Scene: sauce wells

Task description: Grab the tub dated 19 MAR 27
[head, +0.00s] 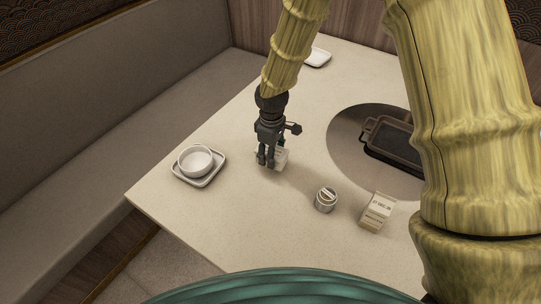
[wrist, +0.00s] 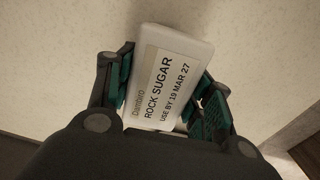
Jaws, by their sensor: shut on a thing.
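A white tub (wrist: 180,45) with a pale label reading "ROCK SUGAR, USE BY 19 MAR 27" is between my gripper's fingers in the wrist view. My gripper (wrist: 168,90) is shut on it, with a teal pad on each side. In the head view my gripper (head: 268,160) points down over the table, and the tub (head: 281,158) shows partly behind the fingers. I cannot tell whether the tub touches the table. A carton-like pack (head: 376,211) with a label that seems to read 27 DEC 26 stands to the right.
A small round tin (head: 326,199) stands between my gripper and the labelled pack. A white bowl (head: 196,159) sits on a square plate (head: 214,177) at left. A dark grill pan (head: 389,140) lies on the round hob plate (head: 346,130). The front table area is clear.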

